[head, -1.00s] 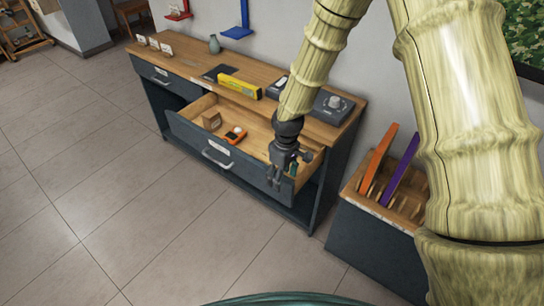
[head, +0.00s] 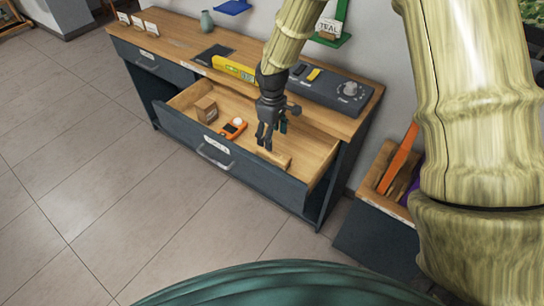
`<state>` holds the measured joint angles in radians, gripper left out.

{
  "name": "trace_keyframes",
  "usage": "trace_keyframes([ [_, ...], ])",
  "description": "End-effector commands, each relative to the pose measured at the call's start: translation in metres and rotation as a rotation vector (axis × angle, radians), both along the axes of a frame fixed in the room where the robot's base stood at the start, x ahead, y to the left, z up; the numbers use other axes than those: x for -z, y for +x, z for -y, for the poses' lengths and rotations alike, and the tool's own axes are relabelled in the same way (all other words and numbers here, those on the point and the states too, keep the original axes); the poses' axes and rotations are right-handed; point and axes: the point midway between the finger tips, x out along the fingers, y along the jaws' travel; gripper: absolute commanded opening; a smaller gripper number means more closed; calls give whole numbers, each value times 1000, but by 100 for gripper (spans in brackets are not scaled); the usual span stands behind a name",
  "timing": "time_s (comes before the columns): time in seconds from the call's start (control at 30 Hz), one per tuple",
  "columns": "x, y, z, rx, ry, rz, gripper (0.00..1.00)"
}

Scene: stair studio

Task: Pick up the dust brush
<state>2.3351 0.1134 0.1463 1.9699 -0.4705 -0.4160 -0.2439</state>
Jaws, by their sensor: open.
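A light wooden bar-like piece (head: 273,157), which looks like the dust brush, lies in the open drawer (head: 215,147) towards its right side. Its bristles cannot be made out. My gripper (head: 268,140) points down over the drawer just above this piece, with its fingers apart and nothing seen between them. The fingers partly cover the piece's upper edge, and I cannot tell whether they touch it. A small teal patch shows beside the fingers.
The drawer also holds a small cardboard box (head: 206,109) and an orange device (head: 233,128) left of my gripper. On the bench top are a yellow level (head: 234,69) and a grey control box (head: 335,92). An orange panel (head: 398,158) stands in a rack at right.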

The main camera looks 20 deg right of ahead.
Motion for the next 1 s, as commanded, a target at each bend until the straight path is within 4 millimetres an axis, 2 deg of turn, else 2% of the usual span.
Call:
trace_keyframes([
  [0.4, 46, -1, 3, 4, -1, -2, 64],
  [0.73, 64, -3, 1, 1, 0, -3, 64],
  [1.0, 95, -7, 0, 1, 0, -1, 64],
])
